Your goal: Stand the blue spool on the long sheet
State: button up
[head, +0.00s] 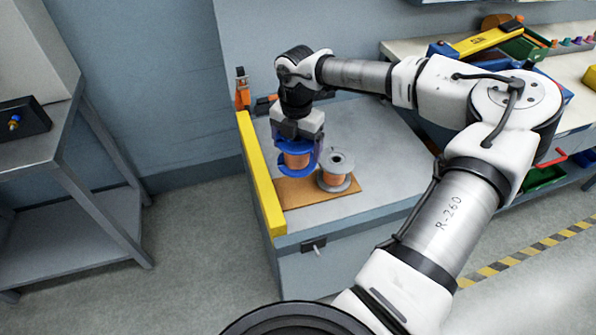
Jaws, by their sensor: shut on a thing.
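The blue spool (297,161), with blue flanges and copper-coloured winding, is in my gripper (298,142). The gripper points down and is shut on the spool's upper part; its fingertips are mostly hidden. The long sheet (297,191) is a brown rectangle lying on the grey bench top near its front left corner. The spool shows over the sheet's back left part; I cannot tell whether it touches the sheet. A grey spool (336,172) with copper winding stands on the sheet's right part, close to the right of the blue spool.
A yellow bar (261,175) runs along the bench's left edge. An orange clamp-like tool (242,88) stands at the back left corner. The bench top (385,165) is clear to the right of the sheet. Another workbench with bins and tools stands at the back right.

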notch_tip(320, 180, down, 10)
jog(key=shift+f+p, duration=0.1)
jog(key=shift+p, duration=0.95)
jog(key=shift+f, duration=0.25)
jog(key=shift+f, duration=0.2)
jog(key=o, duration=1.3)
